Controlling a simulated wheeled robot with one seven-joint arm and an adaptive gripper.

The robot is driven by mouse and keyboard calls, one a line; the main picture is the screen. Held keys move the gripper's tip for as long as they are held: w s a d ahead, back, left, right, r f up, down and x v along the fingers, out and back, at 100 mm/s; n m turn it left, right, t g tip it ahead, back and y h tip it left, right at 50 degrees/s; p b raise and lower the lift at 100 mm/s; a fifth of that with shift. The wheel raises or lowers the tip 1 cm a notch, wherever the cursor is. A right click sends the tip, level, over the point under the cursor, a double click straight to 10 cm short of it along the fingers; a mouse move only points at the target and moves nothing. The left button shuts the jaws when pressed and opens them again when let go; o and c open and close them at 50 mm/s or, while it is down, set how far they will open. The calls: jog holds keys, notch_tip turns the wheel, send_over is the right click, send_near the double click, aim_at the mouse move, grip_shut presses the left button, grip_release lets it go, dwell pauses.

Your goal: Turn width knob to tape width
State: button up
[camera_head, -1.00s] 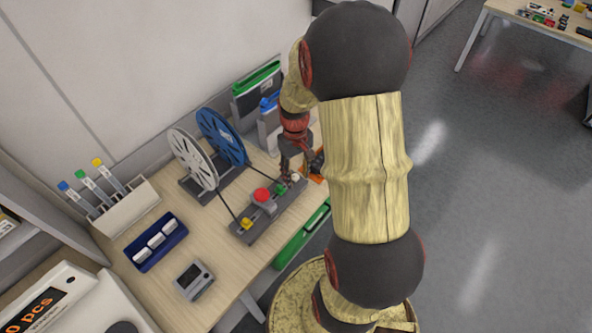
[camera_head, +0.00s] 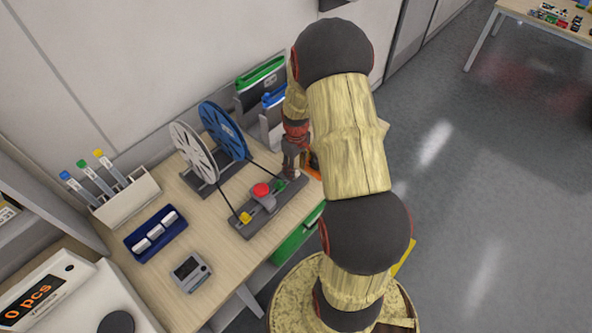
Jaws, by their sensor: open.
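The grey feeder bar (camera_head: 257,226) lies on the wooden table, with a yellow part (camera_head: 245,217) at its near left end, a red knob (camera_head: 261,189) in the middle and a green part (camera_head: 280,185) towards the far right end. I cannot tell which of these is the width knob. My gripper (camera_head: 290,174) points down over the far right end of the bar, close to the green part. Its fingers are small and partly merged with the arm behind them. Dark tape runs from the white reel (camera_head: 194,152) and the blue reel (camera_head: 223,131) to the bar.
A white rack (camera_head: 128,201) with several tubes, a blue tray (camera_head: 143,256) and a small grey meter (camera_head: 190,272) stand to the left. A green drawer (camera_head: 297,236) is below the table edge.

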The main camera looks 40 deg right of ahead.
jog(key=shift+f, duration=0.5)
grip_shut()
dwell(0.3)
